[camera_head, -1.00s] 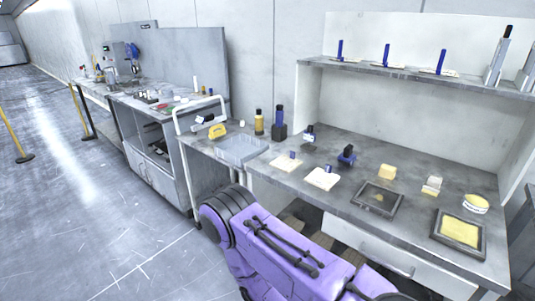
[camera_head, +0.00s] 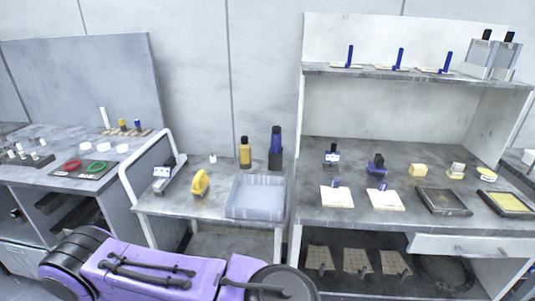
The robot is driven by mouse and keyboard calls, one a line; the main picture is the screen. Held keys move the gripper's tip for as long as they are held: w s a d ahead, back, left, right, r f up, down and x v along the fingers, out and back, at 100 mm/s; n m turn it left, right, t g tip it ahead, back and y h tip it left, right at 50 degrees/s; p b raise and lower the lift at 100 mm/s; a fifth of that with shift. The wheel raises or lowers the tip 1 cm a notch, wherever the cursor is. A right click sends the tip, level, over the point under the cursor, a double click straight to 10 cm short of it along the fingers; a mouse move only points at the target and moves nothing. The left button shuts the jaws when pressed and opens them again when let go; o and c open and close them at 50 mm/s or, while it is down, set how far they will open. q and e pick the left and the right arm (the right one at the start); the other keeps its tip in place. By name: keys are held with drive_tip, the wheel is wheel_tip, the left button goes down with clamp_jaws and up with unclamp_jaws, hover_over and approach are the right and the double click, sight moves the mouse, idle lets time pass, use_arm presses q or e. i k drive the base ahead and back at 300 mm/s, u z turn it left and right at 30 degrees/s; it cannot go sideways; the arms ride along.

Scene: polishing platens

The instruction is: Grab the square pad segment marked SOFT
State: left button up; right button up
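No label reading SOFT is legible, so I cannot tell which piece is the pad segment so marked. On the right bench (camera_head: 320,160) are a yellow block (camera_head: 418,170), a small pale stacked block (camera_head: 456,169) and a round yellow-white piece (camera_head: 487,174). Two pale square pads (camera_head: 337,198) and (camera_head: 386,201) lie near the front edge, each with a small blue piece at its back. Several tan square pieces (camera_head: 357,260) sit on the low shelf below. Neither of my grippers is in view; only a purple part of my own body shows at the bottom.
A clear tray (camera_head: 256,197) and a yellow tool (camera_head: 200,183) lie on the middle bench, with yellow (camera_head: 245,154) and blue (camera_head: 276,148) bottles behind. Two dark-framed trays (camera_head: 442,201) and (camera_head: 506,203) lie at right. The upper shelf (camera_head: 400,74) overhangs the bench.

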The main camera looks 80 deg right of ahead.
sight(334, 196)
drive_tip(key=i, duration=0.85)
drive_tip(key=z, duration=2.85)
